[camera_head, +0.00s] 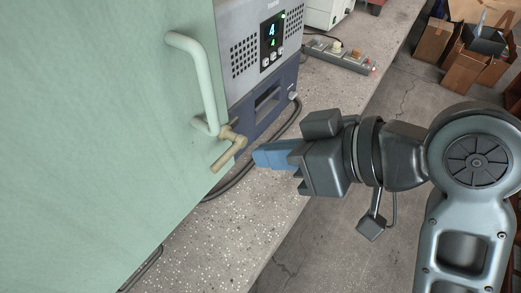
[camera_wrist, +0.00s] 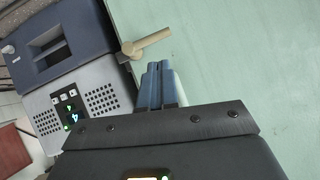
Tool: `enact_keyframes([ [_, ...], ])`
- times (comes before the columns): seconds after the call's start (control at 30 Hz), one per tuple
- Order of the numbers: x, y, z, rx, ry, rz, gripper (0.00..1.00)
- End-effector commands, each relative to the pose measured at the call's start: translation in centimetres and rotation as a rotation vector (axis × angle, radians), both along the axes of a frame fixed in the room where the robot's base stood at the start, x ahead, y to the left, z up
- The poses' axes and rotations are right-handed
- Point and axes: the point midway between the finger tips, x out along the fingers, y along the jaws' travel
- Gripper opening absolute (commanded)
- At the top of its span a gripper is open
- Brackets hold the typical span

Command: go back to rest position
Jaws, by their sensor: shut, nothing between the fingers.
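My gripper (camera_head: 258,157) is shut and empty, its blue fingers pointing left toward the green door of a cabinet (camera_head: 100,130). In the head view the fingertips appear just right of the tan latch lever (camera_head: 229,152) below the pale door handle (camera_head: 203,80). In the wrist view the shut fingers (camera_wrist: 155,68) lie in front of the green panel (camera_wrist: 240,50), with the tan lever (camera_wrist: 146,44) just beyond their tips. A gap shows between fingertips and lever; I cannot tell its exact depth. The pale handle is mostly hidden behind the fingers in the wrist view.
A grey and blue device (camera_head: 262,60) with a lit display stands behind the door. Black cables run along the concrete bench (camera_head: 235,230). A power strip (camera_head: 338,55) lies farther back. Cardboard boxes (camera_head: 468,60) stand on the floor at upper right. The floor to the right is partly clear.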

Motion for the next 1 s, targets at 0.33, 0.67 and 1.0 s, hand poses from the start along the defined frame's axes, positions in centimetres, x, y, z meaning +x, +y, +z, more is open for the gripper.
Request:
enact_keyframes([
  [0.33, 0.0, 0.0, 0.0, 0.000, 0.000, 0.000, 0.00],
  [0.67, -0.3, -0.3, -1.6, 0.042, 0.016, -0.077, 0.00],
  [1.0, -3.0, -4.5, -8.5, 0.152, 0.030, -0.469, 0.00],
])
